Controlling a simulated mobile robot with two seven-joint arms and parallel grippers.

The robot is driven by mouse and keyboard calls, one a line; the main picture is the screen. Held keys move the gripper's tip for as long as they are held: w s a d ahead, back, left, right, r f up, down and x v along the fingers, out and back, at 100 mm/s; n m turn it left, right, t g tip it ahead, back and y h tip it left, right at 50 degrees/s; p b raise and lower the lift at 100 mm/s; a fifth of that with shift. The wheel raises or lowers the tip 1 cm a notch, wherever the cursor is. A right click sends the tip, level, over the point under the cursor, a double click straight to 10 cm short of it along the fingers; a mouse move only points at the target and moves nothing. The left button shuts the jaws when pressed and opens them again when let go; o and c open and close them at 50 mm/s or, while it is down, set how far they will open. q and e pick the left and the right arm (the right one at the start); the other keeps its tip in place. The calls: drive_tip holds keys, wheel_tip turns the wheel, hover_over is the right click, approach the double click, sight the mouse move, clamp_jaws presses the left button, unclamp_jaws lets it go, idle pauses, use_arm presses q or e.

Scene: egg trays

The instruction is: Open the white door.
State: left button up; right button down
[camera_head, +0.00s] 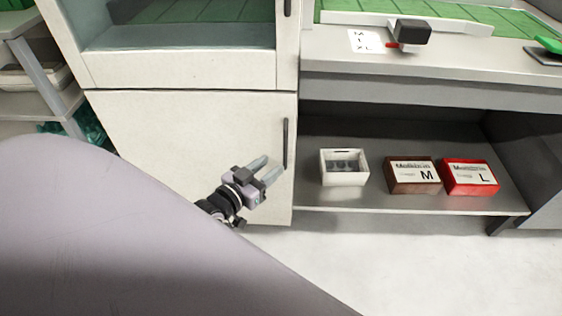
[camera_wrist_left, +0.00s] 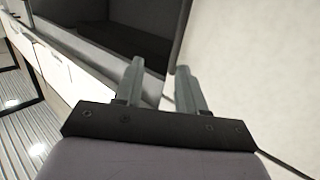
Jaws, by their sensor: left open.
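The white door (camera_head: 150,125) is the lower cabinet door in the head view and looks closed. Its dark vertical handle (camera_head: 285,143) is near its right edge. My left gripper (camera_head: 271,166) is in front of the door, below and left of the handle, with its fingers pointing up and right toward it. The fingers are apart and nothing is between them. In the left wrist view the gripper (camera_wrist_left: 160,66) is also open and empty, with a pale surface on the right. I cannot tell whether a finger touches the door. My right gripper is not in view.
Right of the door, an open shelf (camera_head: 440,207) holds a white box (camera_head: 345,180), a brown box (camera_head: 412,188) and a red box (camera_head: 470,190). A glass-fronted cabinet (camera_head: 180,70) is above. A rack (camera_head: 45,70) stands left. The floor (camera_head: 400,260) at right is clear.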

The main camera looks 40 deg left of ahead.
sight(284, 142)
use_arm(q)
drive_tip(key=shift+n+t+y, duration=0.3)
drive_tip(key=shift+t+y, duration=0.1)
drive_tip(key=shift+t, duration=0.1)
drive_tip(key=w+b, duration=0.1)
drive_tip(key=w, duration=0.1)
drive_tip(key=w+a+b, duration=0.1)
drive_tip(key=w, duration=0.2)
drive_tip(key=w+a+b, duration=0.1)
drive_tip(key=w, duration=0.1)
drive_tip(key=shift+w+a+f, duration=0.1)
drive_tip(key=shift+w+f, duration=0.05)
drive_tip(key=shift+w, duration=1)
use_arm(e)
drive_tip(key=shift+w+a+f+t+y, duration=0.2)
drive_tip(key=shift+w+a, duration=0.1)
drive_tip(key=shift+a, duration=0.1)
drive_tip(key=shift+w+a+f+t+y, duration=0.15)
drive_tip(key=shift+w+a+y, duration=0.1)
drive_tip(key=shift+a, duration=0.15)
use_arm(q)
clamp_jaws()
